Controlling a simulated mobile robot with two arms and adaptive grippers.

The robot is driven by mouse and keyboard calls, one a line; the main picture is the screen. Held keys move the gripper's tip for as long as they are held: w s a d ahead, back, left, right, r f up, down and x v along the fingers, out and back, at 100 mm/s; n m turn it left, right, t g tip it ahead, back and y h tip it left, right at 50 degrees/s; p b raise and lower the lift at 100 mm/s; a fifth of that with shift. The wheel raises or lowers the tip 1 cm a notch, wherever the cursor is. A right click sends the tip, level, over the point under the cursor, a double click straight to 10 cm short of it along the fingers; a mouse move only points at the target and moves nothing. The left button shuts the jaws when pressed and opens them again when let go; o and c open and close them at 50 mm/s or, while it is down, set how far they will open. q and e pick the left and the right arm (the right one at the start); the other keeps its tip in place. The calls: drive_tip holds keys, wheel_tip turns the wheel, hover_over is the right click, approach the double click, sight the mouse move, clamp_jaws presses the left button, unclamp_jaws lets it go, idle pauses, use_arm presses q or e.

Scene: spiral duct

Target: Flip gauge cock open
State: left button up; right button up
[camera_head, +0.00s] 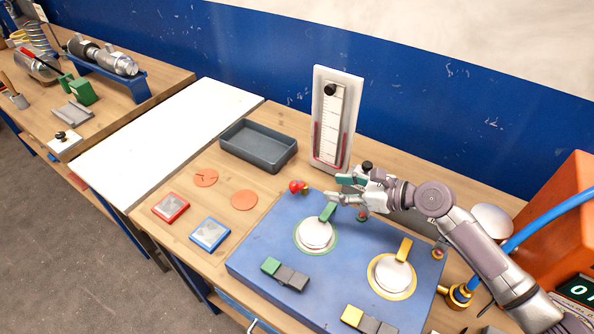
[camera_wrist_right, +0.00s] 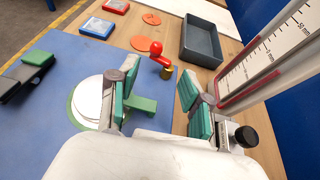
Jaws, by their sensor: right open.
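The gauge cock (camera_head: 298,187) has a red ball-ended lever and a small brass body. It stands at the back edge of the blue panel (camera_head: 262,238). In the right wrist view the cock's red knob (camera_wrist_right: 156,48) sits at the upper middle, with the lever slanting down to the brass body (camera_wrist_right: 167,72). My right gripper (camera_head: 346,192) is open and empty, to the right of the cock and apart from it. In the wrist view its green-padded fingers (camera_wrist_right: 160,98) are spread with the cock beyond the gap between them. My left gripper is not in view.
A white gauge board (camera_head: 333,118) stands upright behind the panel. Round plates with green (camera_head: 315,233) and yellow (camera_head: 392,275) rims lie on the panel. A grey tray (camera_head: 259,160), orange discs (camera_head: 243,200) and red and blue framed tiles (camera_head: 209,234) lie to the left.

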sight(295, 183)
drive_tip(key=b+x, duration=0.1)
drive_tip(key=x, duration=0.1)
drive_tip(key=b+x, duration=0.2)
drive_tip(key=shift+s+a+f, duration=0.2)
drive_tip(key=shift+s+a, duration=0.05)
drive_tip(key=shift+a, duration=0.2)
drive_tip(key=b+x, duration=0.2)
drive_tip(key=x, duration=0.2)
drive_tip(key=shift+w+d+f+b, duration=0.15)
drive_tip(key=shift+d+b, duration=0.1)
drive_tip(key=shift+b, duration=0.15)
drive_tip(key=b+x, duration=0.3)
drive_tip(key=shift+w+a, duration=0.2)
drive_tip(key=shift+a, duration=0.2)
drive_tip(key=shift+w+a+b, duration=0.15)
drive_tip(key=shift+a+b, duration=0.1)
drive_tip(key=shift+b, duration=0.05)
drive_tip(key=shift+w+a, duration=0.1)
drive_tip(key=shift+a, duration=0.1)
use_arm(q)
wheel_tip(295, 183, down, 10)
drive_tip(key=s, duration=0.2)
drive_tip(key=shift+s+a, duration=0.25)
use_arm(e)
clamp_jaws()
